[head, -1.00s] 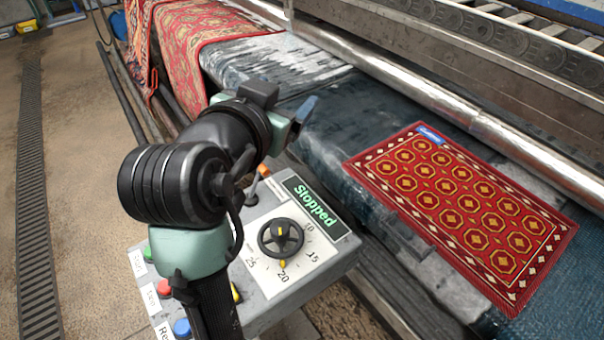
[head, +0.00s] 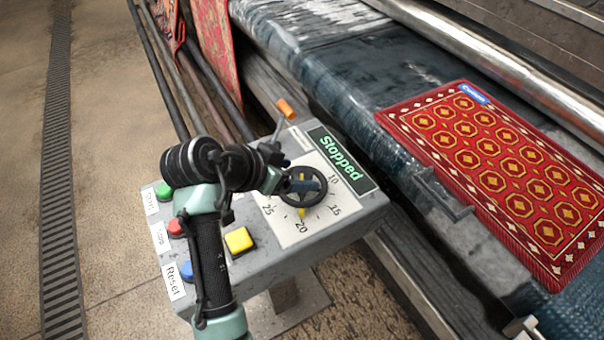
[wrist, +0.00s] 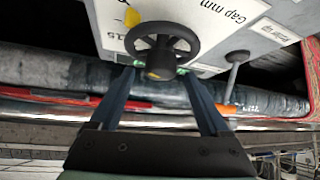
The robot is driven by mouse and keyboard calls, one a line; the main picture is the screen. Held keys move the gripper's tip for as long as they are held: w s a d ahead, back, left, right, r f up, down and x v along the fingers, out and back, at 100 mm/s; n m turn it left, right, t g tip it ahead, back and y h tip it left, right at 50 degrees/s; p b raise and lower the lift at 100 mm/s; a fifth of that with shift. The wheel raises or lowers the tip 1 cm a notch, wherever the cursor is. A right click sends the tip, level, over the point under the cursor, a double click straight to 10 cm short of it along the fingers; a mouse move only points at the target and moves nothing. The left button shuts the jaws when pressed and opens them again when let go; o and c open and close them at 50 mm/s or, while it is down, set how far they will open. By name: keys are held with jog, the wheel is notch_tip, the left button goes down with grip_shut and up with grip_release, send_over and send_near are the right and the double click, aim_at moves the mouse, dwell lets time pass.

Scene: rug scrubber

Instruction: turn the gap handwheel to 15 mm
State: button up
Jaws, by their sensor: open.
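The gap handwheel (head: 322,194) is a black spoked wheel on the white scale plate of the control box. Its yellow pointer (head: 302,211) points at about 20, with 15 to its right and 25 to its left. My gripper (head: 304,184) is at the wheel, partly covering it. In the wrist view the handwheel (wrist: 184,34) lies ahead, with its dark hub between my open fingers (wrist: 160,72). The fingertips are close to the rim on either side; I cannot tell whether they touch it. The yellow pointer also shows there (wrist: 132,17).
The control box (head: 345,226) has a green "Stopped" display (head: 340,158), an orange-tipped lever (head: 286,108), and green, red, blue and yellow buttons. A red patterned rug (head: 490,170) lies on the dark wet belt to the right. Open floor is at the left.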

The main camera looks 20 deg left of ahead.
aim_at(300, 174)
jog(key=shift+x, duration=1.5)
jog(key=shift+c, duration=0.3)
grip_shut()
